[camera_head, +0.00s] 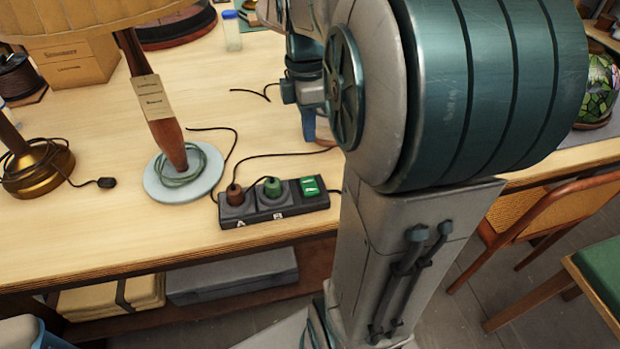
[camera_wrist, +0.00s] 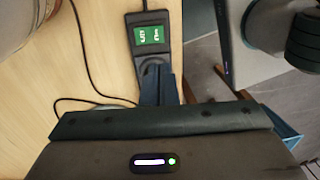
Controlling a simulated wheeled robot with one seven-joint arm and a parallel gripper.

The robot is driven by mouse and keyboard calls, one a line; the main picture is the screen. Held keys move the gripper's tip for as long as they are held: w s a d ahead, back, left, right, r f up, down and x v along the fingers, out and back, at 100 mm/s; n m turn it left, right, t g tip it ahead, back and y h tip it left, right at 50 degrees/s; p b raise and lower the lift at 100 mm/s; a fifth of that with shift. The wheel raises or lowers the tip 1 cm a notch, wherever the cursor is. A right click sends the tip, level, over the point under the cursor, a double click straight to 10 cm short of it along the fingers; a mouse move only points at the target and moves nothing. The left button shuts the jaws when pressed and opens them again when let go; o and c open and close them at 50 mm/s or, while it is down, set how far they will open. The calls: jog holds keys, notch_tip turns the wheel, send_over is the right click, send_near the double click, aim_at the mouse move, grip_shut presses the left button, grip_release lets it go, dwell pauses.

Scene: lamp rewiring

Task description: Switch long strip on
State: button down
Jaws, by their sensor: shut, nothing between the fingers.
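In the wrist view a dark power strip (camera_wrist: 127,60) lies on the wood table, with a green switch (camera_wrist: 149,36) bearing white marks at its far end. A dark round socket lies below the switch, partly covered by my gripper (camera_wrist: 158,72). My blue fingers are shut and empty, over the strip just below the switch; I cannot tell if they touch it. In the head view my gripper (camera_head: 308,136) is above the table, partly behind my arm. A strip (camera_head: 275,208) marked A and B, with brown and green plugs and a green switch (camera_head: 310,186), sits nearer the front edge. I cannot tell surely which strip is the long one.
Dark cables run over the table. A lamp with a pale round base (camera_head: 158,190) and a brass-based lamp (camera_head: 45,172) stand at left. A cardboard box (camera_head: 75,62) is behind. My arm hides much of the table's right side. A wooden chair (camera_head: 540,205) is at right.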

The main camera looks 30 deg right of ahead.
aim_at(311, 191)
jog(key=f, duration=0.4)
jog(key=s+f, duration=0.1)
jog(key=f, duration=0.8)
jog(key=shift+s+a+f+b, duration=0.25)
jog(key=shift+s+b, duration=0.05)
jog(key=shift+f, duration=0.1)
jog(key=shift+s+f+b, duration=0.15)
jog(key=shift+f+b, duration=0.2)
jog(key=shift+r, duration=0.2)
jog(key=shift+w+d+r+p, duration=0.15)
jog(key=shift+w+p, duration=0.1)
jog(key=shift+w, duration=0.15)
jog(key=shift+w+d+r+p, duration=0.1)
jog(key=shift+w+r+p, duration=0.05)
jog(key=shift+w+p, duration=0.15)
